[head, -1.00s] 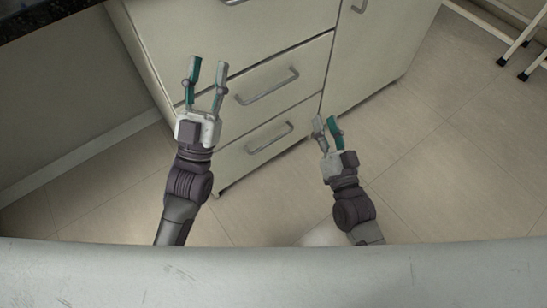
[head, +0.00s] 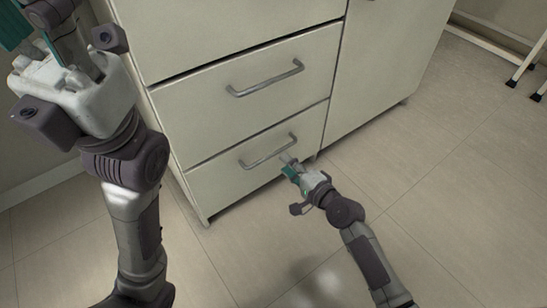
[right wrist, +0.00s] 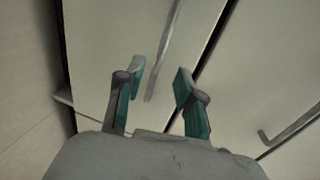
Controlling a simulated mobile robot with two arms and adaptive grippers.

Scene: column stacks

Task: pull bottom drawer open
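The bottom drawer (head: 225,190) is the lowest front of a cream cabinet and looks shut. Its grey bar handle (head: 268,152) also shows in the right wrist view (right wrist: 167,45). My right gripper (head: 290,166) is at the right end of this handle, and its far finger is partly hidden in the head view. In the right wrist view its two teal-padded fingers (right wrist: 158,88) are apart, with the handle's near end showing between them. My left gripper (head: 42,32) is raised at the upper left, away from the drawer, with its fingers spread and partly cut off by the frame.
The middle drawer, with its own handle (head: 265,78), is above and looks shut. A cabinet door (head: 385,70) stands to the right. Tiled floor (head: 460,200) is clear in front and to the right. White stool-like legs (head: 525,65) stand at the far right.

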